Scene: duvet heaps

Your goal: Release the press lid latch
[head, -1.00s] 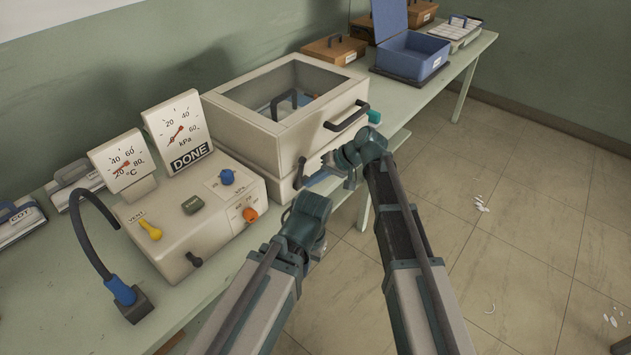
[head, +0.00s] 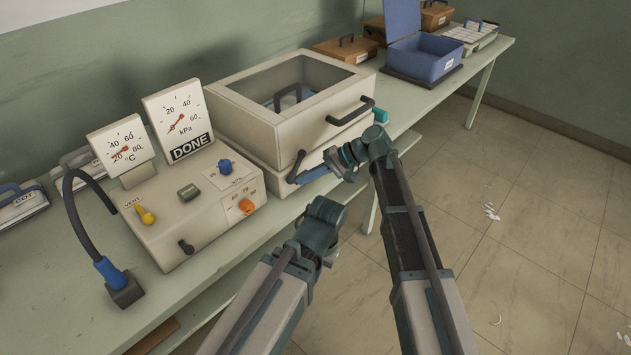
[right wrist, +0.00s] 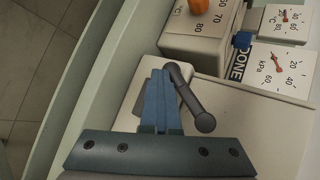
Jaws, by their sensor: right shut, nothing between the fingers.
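The press (head: 235,117) is a cream box with a windowed lid, and its lid is down. The lid has a dark front handle (head: 350,111). A dark lever latch (head: 296,166) sits on the press's front left corner, leaning slightly. It also shows in the right wrist view (right wrist: 188,93), just right of my fingers. My right gripper (head: 311,175) is shut and empty, its blue fingers beside the latch in the head view; I cannot tell if they touch it. In the right wrist view my fingers (right wrist: 155,98) are together. My left arm is low in front; its fingers are hidden.
A control box (head: 190,205) with knobs stands left of the press, with two gauges and a "DONE" sign (head: 192,147). A blue open case (head: 425,60) and brown boxes (head: 345,47) stand farther along the bench. Open floor (head: 540,200) lies to the right.

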